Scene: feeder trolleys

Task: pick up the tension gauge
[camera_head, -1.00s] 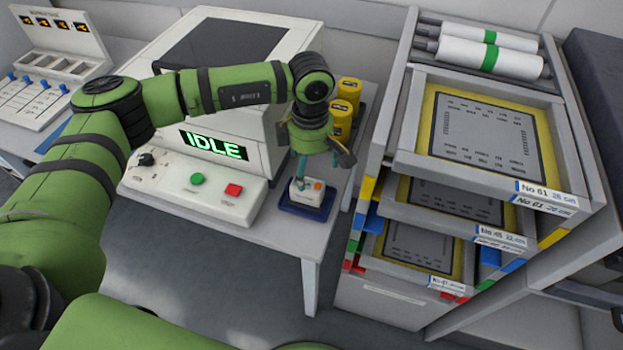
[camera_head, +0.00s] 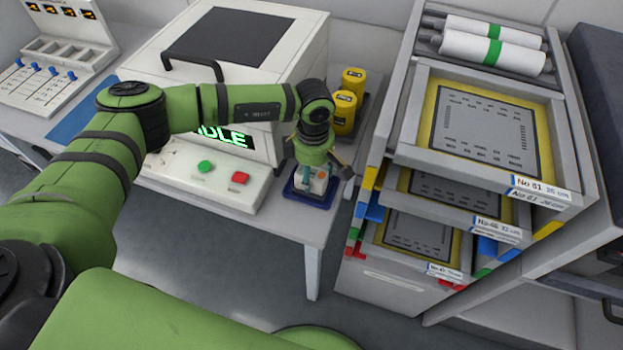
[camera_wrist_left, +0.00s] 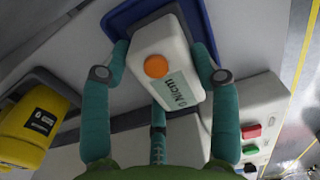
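The tension gauge (camera_head: 319,186) is a small white block with an orange button, on a dark blue tray (camera_head: 300,198) at the table's front right corner. In the left wrist view the gauge (camera_wrist_left: 165,65) shows an "N/cm" label, and part of the blue tray (camera_wrist_left: 207,35) shows beyond it. My left gripper (camera_head: 312,181) points down over the gauge. In the wrist view its teal fingers (camera_wrist_left: 161,52) stand on both sides of the gauge, close to its sides; firm contact does not show. My right gripper is not in view.
A white machine (camera_head: 235,85) with an IDLE display and green and red buttons stands left of the gauge. Yellow cans (camera_head: 344,112) stand behind it. A rack (camera_head: 405,120) with framed screens and rollers stands close on the right, across a narrow gap.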

